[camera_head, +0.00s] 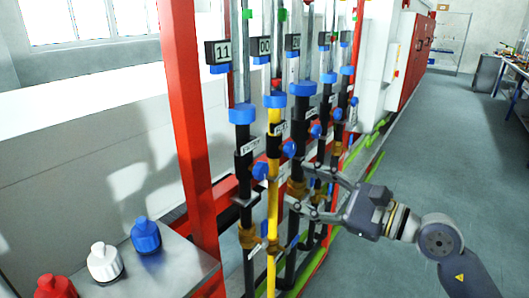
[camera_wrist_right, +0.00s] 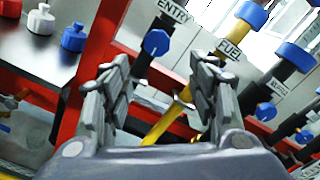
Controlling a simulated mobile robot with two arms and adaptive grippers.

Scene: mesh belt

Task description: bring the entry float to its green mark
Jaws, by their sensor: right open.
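The entry line is the leftmost upright tube (camera_head: 237,85), with a display (camera_head: 219,52) that seems to read 11. A green mark (camera_head: 247,14) sits high on this tube. I cannot make out the float. Below the blue collar (camera_head: 241,114) is the black valve body with a blue knob (camera_head: 260,170); in the right wrist view the knob (camera_wrist_right: 157,42) shows by the ENTRY label (camera_wrist_right: 172,11). My right gripper (camera_head: 300,186) is open and empty, right of the entry line. In its wrist view the knob appears beyond and between the fingertips (camera_wrist_right: 162,68). My left gripper is not in view.
The yellow FUEL pipe (camera_head: 272,215) stands just right of the entry line, with several similar tubes behind. A red post (camera_head: 186,110) stands left. Red, white and blue bottles (camera_head: 145,236) stand on a metal bench (camera_head: 190,262). The floor (camera_head: 440,140) at right is clear.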

